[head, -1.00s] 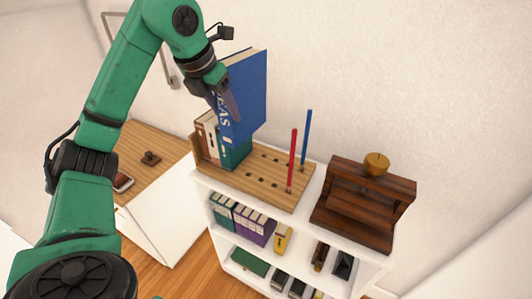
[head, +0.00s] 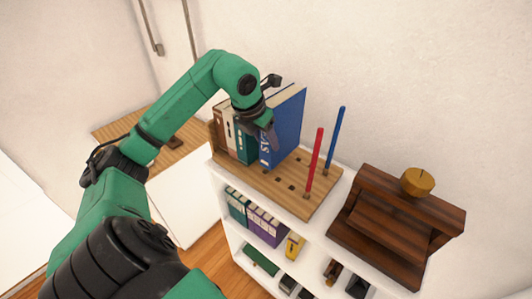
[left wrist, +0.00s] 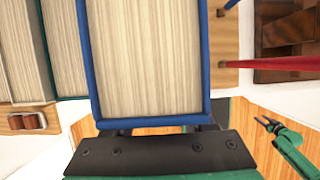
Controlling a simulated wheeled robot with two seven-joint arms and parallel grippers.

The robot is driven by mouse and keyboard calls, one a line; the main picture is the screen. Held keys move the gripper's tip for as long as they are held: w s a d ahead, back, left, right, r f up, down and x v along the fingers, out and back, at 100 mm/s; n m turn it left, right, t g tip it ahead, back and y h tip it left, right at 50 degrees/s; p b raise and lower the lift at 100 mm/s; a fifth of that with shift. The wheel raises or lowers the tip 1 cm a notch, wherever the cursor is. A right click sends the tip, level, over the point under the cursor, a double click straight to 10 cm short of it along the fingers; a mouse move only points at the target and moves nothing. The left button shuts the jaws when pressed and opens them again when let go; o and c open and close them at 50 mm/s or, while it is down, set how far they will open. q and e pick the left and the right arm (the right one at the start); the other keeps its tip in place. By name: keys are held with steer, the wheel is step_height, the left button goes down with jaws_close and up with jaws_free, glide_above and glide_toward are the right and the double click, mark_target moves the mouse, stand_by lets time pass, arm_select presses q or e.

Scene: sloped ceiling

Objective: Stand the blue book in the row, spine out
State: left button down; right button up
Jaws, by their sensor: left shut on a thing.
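The blue book (head: 289,125) is upright at the right end of the row, its lettered spine facing the front. My left gripper (head: 268,132) is shut on it and covers part of the spine. The book's foot is at the wooden rack board (head: 262,183); I cannot tell whether it touches. The row's brown, white and teal books (head: 230,133) stand just left of it. In the left wrist view the blue book's page edges (left wrist: 150,60) fill the middle, beside a teal-edged book (left wrist: 68,45). My right gripper (left wrist: 268,123) shows small there, fingers apart, empty.
A red peg (head: 315,160) and a blue peg (head: 335,140) stand in the board right of the book. Beyond is a dark wooden stand (head: 390,225) with a yellow round object (head: 418,181) on top. Empty holes lie between book and pegs.

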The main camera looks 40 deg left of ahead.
arm_select(q)
steer(key=shift+f, duration=0.35)
steer(key=shift+s+f, duration=0.15)
steer(key=shift+f, duration=0.45)
steer(key=shift+s+f, duration=0.15)
steer(key=shift+f, duration=0.45)
steer(key=shift+w+f, duration=0.15)
steer(key=shift+f, duration=0.25)
steer(key=shift+c, duration=1.2)
jaws_free()
steer(key=shift+f, duration=0.1)
steer(key=shift+d, duration=0.1)
steer(key=shift+s+r, duration=0.2)
steer(key=shift+r, duration=0.15)
steer(key=b, duration=0.2)
glide_toward(265, 151)
steer(key=shift+v, duration=1.05)
